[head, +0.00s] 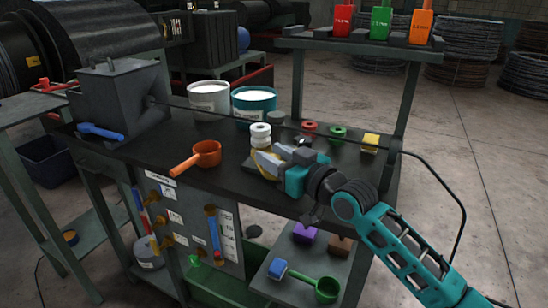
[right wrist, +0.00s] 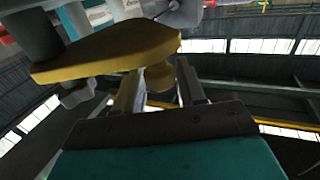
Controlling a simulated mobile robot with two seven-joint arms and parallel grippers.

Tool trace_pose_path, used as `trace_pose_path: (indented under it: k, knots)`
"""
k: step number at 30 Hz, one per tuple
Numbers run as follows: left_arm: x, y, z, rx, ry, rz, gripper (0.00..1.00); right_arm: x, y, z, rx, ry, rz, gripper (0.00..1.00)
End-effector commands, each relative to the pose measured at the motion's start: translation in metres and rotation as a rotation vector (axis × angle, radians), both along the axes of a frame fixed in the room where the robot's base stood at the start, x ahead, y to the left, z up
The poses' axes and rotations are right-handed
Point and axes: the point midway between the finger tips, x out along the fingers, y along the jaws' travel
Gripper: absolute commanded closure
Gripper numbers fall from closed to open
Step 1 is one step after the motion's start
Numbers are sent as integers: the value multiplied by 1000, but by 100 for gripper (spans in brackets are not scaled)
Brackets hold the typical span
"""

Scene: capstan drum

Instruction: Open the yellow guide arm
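The yellow guide arm (head: 256,166) shows as a curved yellow edge beside the white capstan drum (head: 260,135) on the dark bench; my right gripper covers part of it. In the right wrist view it is a broad yellow plate (right wrist: 105,53) with a rounded yellow knob (right wrist: 158,76) below it. My right gripper (head: 266,160) reaches in from the right at the guide arm. In the right wrist view its two fingers (right wrist: 160,92) stand apart on either side of the knob, with narrow gaps; I cannot tell whether either finger touches it. My left gripper is out of view.
An orange pot with a handle (head: 207,153) lies left of the drum. White and teal buckets (head: 254,101) stand behind. Red, green and yellow small parts (head: 338,133) sit to the right. A black cable crosses above the bench and hangs down at the right.

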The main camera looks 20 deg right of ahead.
Motion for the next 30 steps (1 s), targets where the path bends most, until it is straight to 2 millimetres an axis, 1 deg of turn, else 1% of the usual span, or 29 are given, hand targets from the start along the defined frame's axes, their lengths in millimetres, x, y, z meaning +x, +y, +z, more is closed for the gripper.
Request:
trace_pose_path:
  k: [1,4,11,14,17,27,30]
  knots:
    - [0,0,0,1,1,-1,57,0,0,0,0,0,0,55]
    - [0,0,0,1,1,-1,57,0,0,-1,0,1,0,46]
    - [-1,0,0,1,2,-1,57,-1,1,-2,-1,4,1,45]
    - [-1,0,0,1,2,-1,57,-4,-1,-2,-1,5,1,45]
    - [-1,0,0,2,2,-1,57,-14,-7,-3,-1,5,0,45]
    - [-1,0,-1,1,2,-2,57,-73,-36,-3,-5,6,3,45]
    - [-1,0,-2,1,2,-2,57,-88,-44,-3,-4,6,1,45]
